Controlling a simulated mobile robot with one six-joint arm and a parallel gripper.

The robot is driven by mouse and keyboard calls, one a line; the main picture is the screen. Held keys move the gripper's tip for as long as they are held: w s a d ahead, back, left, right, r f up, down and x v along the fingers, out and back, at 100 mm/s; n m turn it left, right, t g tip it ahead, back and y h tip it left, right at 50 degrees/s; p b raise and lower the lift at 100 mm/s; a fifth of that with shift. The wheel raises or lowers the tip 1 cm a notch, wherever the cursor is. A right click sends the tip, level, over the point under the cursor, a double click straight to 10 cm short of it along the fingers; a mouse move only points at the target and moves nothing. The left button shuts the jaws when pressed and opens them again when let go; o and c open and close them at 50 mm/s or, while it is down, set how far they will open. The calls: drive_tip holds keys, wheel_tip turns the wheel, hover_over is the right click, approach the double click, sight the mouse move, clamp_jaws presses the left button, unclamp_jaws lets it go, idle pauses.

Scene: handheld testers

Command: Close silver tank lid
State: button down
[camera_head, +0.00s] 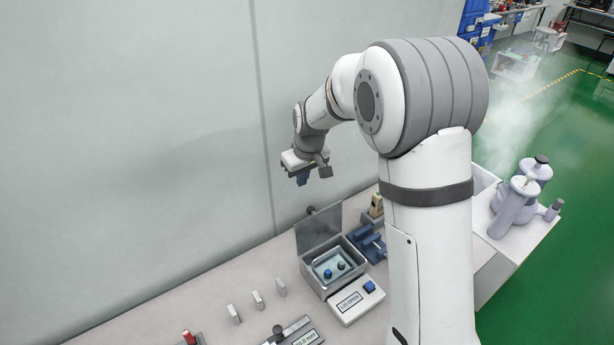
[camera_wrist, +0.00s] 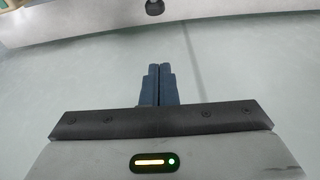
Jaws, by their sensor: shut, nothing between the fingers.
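The silver tank (camera_head: 338,268) stands on the bench in the head view, with its lid (camera_head: 319,231) raised open at the back, towards the wall. Inside the tank are a dark blue round piece and a black round piece. A black knob (camera_head: 311,210) shows at the lid's top edge. My gripper (camera_head: 303,180) is above and behind the lid, near the wall, apart from it. In the wrist view its blue fingers (camera_wrist: 159,84) are together with nothing between them. A dark round knob (camera_wrist: 154,7) shows at the top edge there, beside a pale grey surface.
A white box with a blue button (camera_head: 357,299) stands in front of the tank. A blue fixture (camera_head: 367,242) is to its right. Pale flasks (camera_head: 520,195) with vapour stand at far right.

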sight(315, 224)
wheel_tip(315, 224, down, 7)
drive_tip(key=s+d+p, duration=0.1)
drive_tip(key=p, duration=0.1)
drive_tip(key=shift+s+d+p, duration=0.3)
drive_tip(key=shift+d+p, duration=0.05)
drive_tip(key=shift+d, duration=0.05)
